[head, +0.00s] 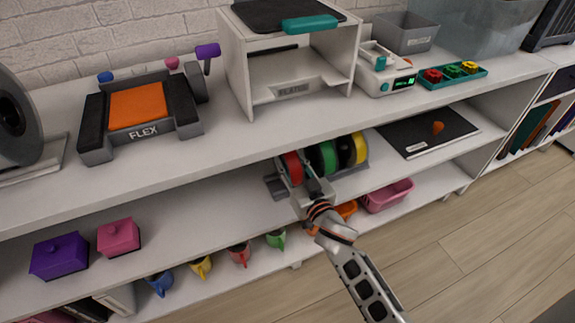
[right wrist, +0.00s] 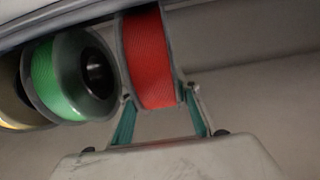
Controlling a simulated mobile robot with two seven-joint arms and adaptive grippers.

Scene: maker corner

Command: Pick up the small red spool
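The red spool (head: 291,167) is at the left end of a row of spools on the shelf below the top surface. In the right wrist view the red spool (right wrist: 150,62) stands upright, slightly tilted in the picture, between my fingers. My right gripper (head: 304,184) reaches in from the front right. In the right wrist view its teal-padded fingertips (right wrist: 160,95) lie against both sides of the spool's lower edge, with no clear gap. Whether the spool still rests on its holder is hidden. My left gripper is in neither view.
A green spool (head: 325,158) and a yellow spool (head: 352,150) stand right of the red one; the green spool (right wrist: 68,78) is close beside it. The top surface's edge passes just above. A black board (head: 428,130) lies to the right.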

